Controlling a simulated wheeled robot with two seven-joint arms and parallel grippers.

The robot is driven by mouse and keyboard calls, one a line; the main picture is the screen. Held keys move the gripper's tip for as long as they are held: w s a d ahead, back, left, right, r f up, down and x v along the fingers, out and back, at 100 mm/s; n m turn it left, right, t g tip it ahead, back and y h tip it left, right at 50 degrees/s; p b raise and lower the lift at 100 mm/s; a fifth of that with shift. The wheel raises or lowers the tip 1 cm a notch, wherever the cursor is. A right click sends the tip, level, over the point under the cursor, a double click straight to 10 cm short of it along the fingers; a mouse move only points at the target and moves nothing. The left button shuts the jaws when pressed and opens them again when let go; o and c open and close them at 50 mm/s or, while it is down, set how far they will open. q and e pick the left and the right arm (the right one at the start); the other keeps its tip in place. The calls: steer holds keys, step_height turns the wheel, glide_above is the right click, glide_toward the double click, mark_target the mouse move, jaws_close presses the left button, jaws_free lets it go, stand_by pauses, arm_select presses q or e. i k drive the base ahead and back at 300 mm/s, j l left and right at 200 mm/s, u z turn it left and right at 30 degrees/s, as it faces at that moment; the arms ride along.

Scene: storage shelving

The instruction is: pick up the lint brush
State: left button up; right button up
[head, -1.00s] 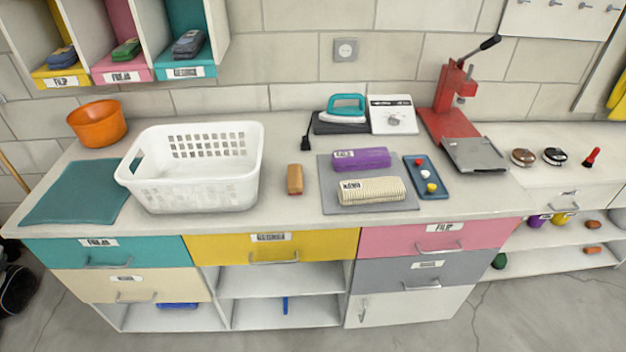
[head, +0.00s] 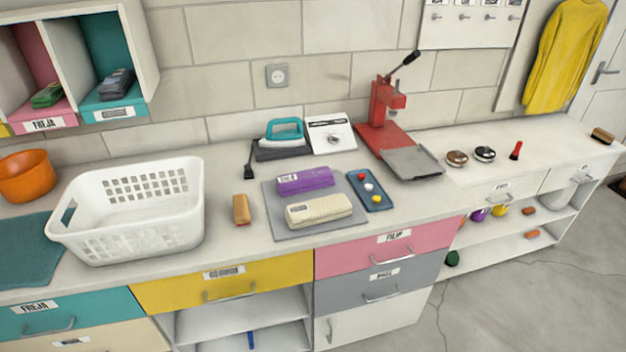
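I cannot tell for sure which thing is the lint brush. A small red item with a dark tip (head: 516,150) stands on the right part of the counter. A brown block with a dark underside (head: 602,136), brush-like in shape, lies near the counter's far right end. A tan wooden block (head: 241,210) lies between the white basket and the grey mat. All are small in the head view. Neither of my grippers is in view.
A white basket (head: 130,215) and an orange bowl (head: 25,176) stand at left. A grey mat (head: 272,216) bears purple and cream rolls. A teal iron (head: 284,131), a white scale (head: 330,134) and a red press (head: 385,120) stand behind. Clear counter surrounds the red item.

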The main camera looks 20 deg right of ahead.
mark_target(241, 213)
steer(key=i+j+z, duration=0.15)
steer(key=j, duration=0.2)
steer(key=i+j+z, duration=0.35)
steer(key=j, duration=0.4)
steer(key=i+j+z, duration=0.2)
steer(key=j, duration=0.2)
